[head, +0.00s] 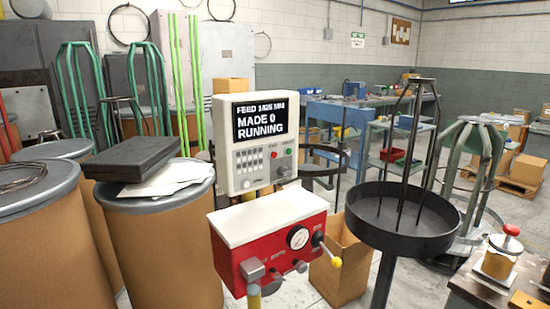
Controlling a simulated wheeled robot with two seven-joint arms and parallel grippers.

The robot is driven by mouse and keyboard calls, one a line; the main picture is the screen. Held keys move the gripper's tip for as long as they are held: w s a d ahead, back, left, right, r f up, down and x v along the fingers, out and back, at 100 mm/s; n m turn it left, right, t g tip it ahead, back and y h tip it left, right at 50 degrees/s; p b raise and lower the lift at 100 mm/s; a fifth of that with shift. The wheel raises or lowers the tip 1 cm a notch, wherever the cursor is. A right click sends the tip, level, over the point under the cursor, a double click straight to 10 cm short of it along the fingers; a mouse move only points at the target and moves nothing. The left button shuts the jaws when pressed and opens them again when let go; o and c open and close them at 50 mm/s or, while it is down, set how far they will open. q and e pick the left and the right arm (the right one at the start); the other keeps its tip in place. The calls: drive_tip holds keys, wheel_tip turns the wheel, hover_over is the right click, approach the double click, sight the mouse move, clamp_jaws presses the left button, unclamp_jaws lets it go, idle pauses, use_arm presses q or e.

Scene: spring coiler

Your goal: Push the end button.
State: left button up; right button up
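The coiler's control box (240,170) is pale grey and stands upright in the middle of the head view. Its black screen (265,119) reads "MADE 0 RUNNING", with a feed line above. Below the screen are a small red button (274,156), a green button (288,152) and a dark knob (283,171). The labels by them are too small to read, so I cannot tell which control is the end button. Another red-topped knob (511,230) sits on a device on the right bench. Neither of my grippers is in view.
A red machine body (235,250) with a gauge and a yellow-tipped lever (336,262) stands below the control box. A round black tray (430,245) on a post stands to its right. Brown drums (165,250) crowd the left. An open carton (345,265) sits between machine and tray.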

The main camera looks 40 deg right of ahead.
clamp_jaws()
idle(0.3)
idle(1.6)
